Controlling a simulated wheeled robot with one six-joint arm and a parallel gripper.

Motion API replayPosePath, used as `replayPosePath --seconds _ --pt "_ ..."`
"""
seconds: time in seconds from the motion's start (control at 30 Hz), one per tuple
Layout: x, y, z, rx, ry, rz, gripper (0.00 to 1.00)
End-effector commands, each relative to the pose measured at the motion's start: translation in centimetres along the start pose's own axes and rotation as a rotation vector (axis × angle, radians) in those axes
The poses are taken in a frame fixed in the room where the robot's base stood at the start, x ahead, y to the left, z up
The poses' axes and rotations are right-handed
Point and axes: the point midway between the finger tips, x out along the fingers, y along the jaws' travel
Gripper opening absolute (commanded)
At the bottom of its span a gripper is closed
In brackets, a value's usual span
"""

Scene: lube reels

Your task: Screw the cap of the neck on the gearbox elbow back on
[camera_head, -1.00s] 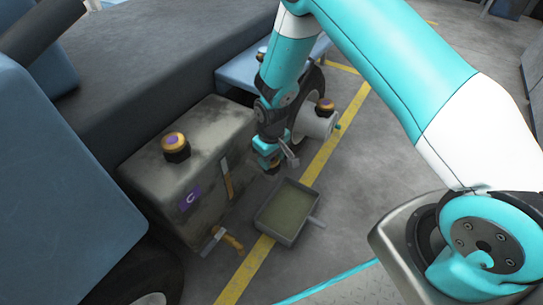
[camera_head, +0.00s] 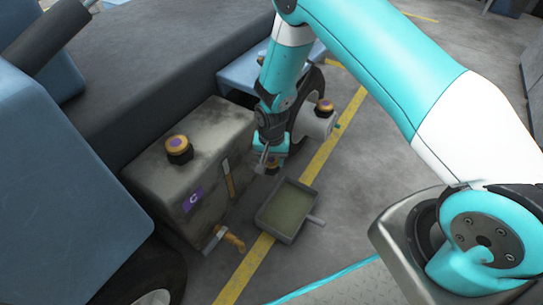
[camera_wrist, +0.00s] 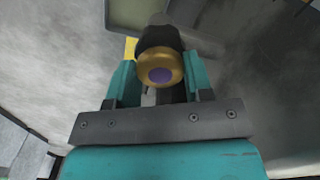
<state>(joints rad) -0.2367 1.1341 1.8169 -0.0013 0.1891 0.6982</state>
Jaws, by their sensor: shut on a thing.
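My gripper (camera_wrist: 160,85) is shut on a gold cap (camera_wrist: 160,68) with a purple spot on its face, one finger on each side. A black, wider part (camera_wrist: 158,40) shows just beyond the cap; I cannot tell whether it is a neck under the cap or part of the cap. In the head view my gripper (camera_head: 271,167) points down beside the right end of the grey gearbox housing (camera_head: 205,150), by the drip tray. The elbow and the cap's seat are hidden behind the gripper and wrist.
A grey tray (camera_head: 263,228) stands on the floor close to the gripper. Another gold cap on a black neck (camera_head: 178,146) tops the housing. A white cylinder (camera_head: 318,124) with a gold cap (camera_head: 325,105) lies behind. An orange tap (camera_head: 234,242) sticks out low.

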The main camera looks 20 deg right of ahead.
Motion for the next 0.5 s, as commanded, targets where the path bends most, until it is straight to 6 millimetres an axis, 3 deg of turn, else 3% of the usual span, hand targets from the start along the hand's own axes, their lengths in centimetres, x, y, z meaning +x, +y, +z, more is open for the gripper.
replayPosePath --seconds 0.37,0.5 --pt "0.0 0.0 0.03 0.058 -0.001 0.001 0.17" --pt "-0.15 -0.03 0.02 0.219 0.0 0.001 0.17"
